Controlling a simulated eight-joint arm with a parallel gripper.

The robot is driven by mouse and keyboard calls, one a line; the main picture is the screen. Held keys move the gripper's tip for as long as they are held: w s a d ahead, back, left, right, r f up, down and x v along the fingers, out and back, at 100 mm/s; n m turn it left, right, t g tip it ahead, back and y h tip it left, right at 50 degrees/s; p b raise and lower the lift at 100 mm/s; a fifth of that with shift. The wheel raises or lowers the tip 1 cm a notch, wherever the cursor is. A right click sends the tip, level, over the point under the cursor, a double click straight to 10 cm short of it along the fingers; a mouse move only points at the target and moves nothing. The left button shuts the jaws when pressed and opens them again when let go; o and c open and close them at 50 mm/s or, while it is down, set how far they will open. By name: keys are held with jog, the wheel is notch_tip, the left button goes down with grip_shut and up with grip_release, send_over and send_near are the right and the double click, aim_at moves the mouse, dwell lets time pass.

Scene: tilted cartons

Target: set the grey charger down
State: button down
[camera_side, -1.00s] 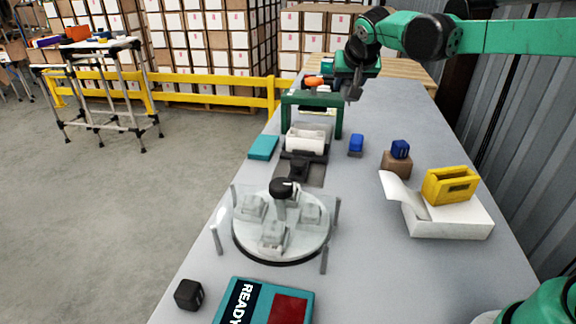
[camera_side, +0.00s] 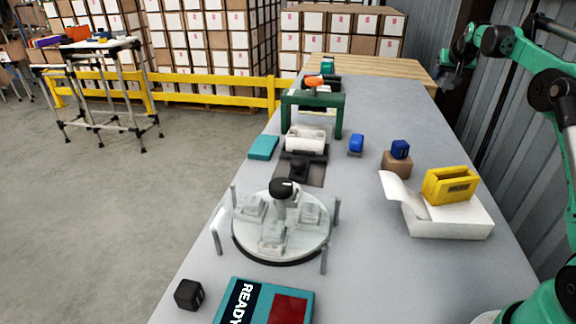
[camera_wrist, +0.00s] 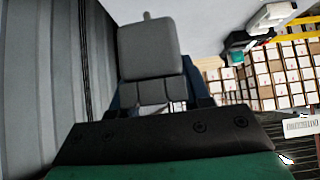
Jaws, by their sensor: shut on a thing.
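The grey charger (camera_wrist: 150,52) is a grey block with a short prong at its top, large in the wrist view. It sits between the fingers of my gripper (camera_wrist: 158,98), which is shut on it; its lower part is partly hidden by the gripper. In the side view my gripper (camera_side: 443,82) is high at the far right, by the corrugated wall and beyond the table's right edge. The charger is too small and dark to make out clearly there.
The front right tabletop is clear.

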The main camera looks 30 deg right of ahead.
notch_tip(320, 180, down, 18)
jog(key=shift+r, duration=0.15)
dwell(0.3)
jog(key=shift+c, duration=2.1)
grip_release()
